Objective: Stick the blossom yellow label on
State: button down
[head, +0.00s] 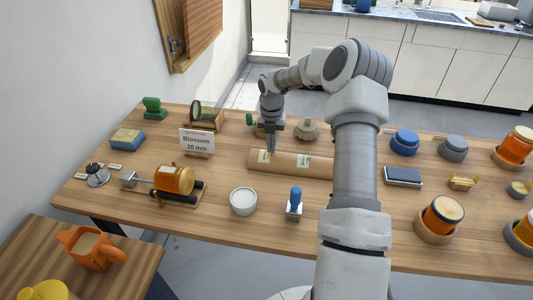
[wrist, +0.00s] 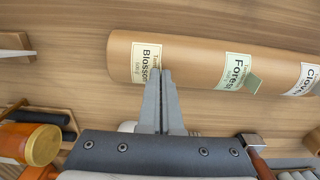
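The blossom label (wrist: 146,62), a pale yellow rectangle, lies on a brown cardboard roll (wrist: 200,60) beside the greenish Forest label (wrist: 233,72) and the pale Clover label (wrist: 305,79). My gripper (wrist: 161,72) is at the blossom label's lower right edge, its fingers close together there. Its tips cover the spot where the other labels have a raised tab, so the pinched part is hidden. In the head view my gripper (head: 271,153) is down at the roll (head: 318,164). An amber honey jar (head: 175,180) lies sideways on a wooden cradle (head: 190,198).
A sign (head: 196,142) reading "Blossom 20 mm" stands behind the jar. A white bowl (head: 243,202) and a blue-handled tool (head: 295,201) stand in front of the roll. Other honey jars (head: 442,215) stand at the right. Bare wood lies between bowl and roll.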

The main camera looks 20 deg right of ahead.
notch_tip(320, 180, up, 8)
jog(key=p, duration=0.6)
dwell(0.5)
